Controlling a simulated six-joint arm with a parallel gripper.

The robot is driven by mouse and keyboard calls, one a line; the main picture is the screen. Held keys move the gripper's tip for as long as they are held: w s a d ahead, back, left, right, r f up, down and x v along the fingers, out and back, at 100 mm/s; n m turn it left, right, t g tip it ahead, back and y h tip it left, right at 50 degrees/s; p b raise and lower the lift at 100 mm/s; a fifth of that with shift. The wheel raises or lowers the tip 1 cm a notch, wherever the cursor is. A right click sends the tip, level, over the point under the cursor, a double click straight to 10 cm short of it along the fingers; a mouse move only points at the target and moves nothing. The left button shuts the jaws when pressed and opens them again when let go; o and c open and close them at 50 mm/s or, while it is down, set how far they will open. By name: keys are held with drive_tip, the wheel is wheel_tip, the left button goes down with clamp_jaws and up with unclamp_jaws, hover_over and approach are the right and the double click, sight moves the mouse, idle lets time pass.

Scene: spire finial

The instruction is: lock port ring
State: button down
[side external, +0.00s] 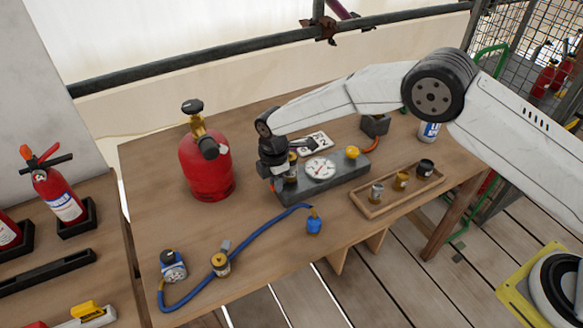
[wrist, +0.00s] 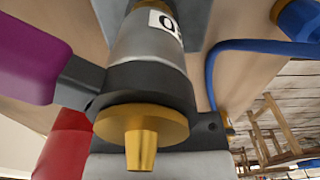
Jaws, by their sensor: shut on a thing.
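My gripper (side external: 283,179) is at the left end of the grey gauge block (side external: 345,184), low over its port. In the wrist view, its dark jaw pads (wrist: 145,105) are closed around a dark collar, which I take to be the port ring (wrist: 150,82). A grey cylinder with a white label showing a "0" (wrist: 150,42) rises behind the collar. A brass flange and nozzle (wrist: 140,145) stand in front of it. In the side view, brass shows just beside the jaws; the ring itself is mostly hidden. The block carries a round white dial (side external: 320,168) and a yellow knob (side external: 352,152).
A red gas bottle (side external: 205,168) stands close left of my gripper. A blue hose (side external: 255,240) curves across the table's front. A wooden tray (side external: 372,208) with three small fittings lies right. A white card (side external: 314,143) lies behind the block.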

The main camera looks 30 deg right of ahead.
sight(291, 195)
drive_tip(key=n, duration=0.2)
drive_tip(key=s+n, duration=0.1)
drive_tip(key=shift+s+d+n, duration=0.15)
drive_tip(key=shift+s+n, duration=0.05)
drive_tip(key=shift+n, duration=0.2)
drive_tip(key=n, duration=0.1)
drive_tip(key=s+n, duration=0.1)
drive_tip(key=shift+d+n, duration=0.3)
drive_tip(key=n, duration=0.2)
drive_tip(key=d+n, duration=0.1)
drive_tip(key=s+n, duration=0.1)
drive_tip(key=n, duration=0.1)
drive_tip(key=shift+d+n, duration=0.3)
drive_tip(key=c, duration=0.6)
unclamp_jaws()
drive_tip(key=shift+o, duration=0.2)
drive_tip(key=shift+r, duration=0.2)
wheel_tip(291, 195, up, 8)
drive_tip(key=shift+f, duration=0.25)
